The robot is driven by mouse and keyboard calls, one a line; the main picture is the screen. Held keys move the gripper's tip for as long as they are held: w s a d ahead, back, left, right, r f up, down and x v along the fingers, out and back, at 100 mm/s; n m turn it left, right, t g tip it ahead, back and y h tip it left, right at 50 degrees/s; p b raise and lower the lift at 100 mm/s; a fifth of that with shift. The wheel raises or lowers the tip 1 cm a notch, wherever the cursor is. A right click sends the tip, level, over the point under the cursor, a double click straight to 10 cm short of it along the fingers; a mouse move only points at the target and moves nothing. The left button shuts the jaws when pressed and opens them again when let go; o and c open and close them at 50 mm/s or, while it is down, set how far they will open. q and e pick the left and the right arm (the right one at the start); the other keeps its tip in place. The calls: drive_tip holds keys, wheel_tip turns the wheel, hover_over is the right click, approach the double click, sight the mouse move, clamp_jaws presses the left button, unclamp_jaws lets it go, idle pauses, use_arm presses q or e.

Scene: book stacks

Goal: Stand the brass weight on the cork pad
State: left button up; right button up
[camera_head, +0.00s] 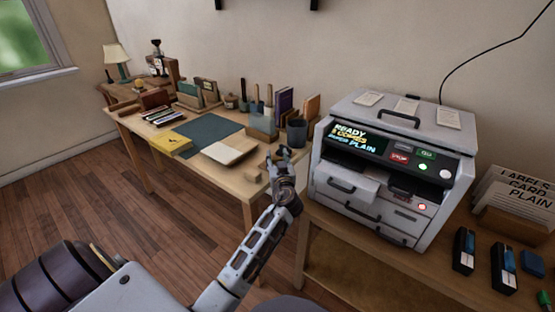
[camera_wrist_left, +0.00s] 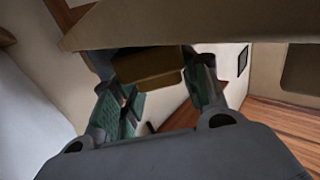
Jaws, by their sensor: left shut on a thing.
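My left gripper (camera_head: 285,156) is at the right end of the wooden desk (camera_head: 168,160), close to the printer. In the left wrist view the left gripper (camera_wrist_left: 165,95) has its fingers on either side of a brownish-gold block (camera_wrist_left: 150,68), which looks like the brass weight, and is shut on it. The block is partly hidden in shadow, and its upright or tilted stance is unclear. A small tan patch (camera_head: 252,175) lies on the desk left of the gripper; I cannot tell whether it is the cork pad. My right gripper is not in view.
A grey printer (camera_head: 398,165) stands just right of the gripper. Books, a dark cup (camera_head: 297,132) and a tool holder (camera_head: 262,124) stand behind it. A tan slab (camera_wrist_left: 180,25) crosses the wrist view's top.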

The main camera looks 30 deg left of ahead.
use_arm(q)
drive_tip(key=o, duration=1.3)
drive_tip(key=shift+o, duration=0.2)
drive_tip(key=shift+r, duration=0.1)
drive_tip(key=v, duration=1.2)
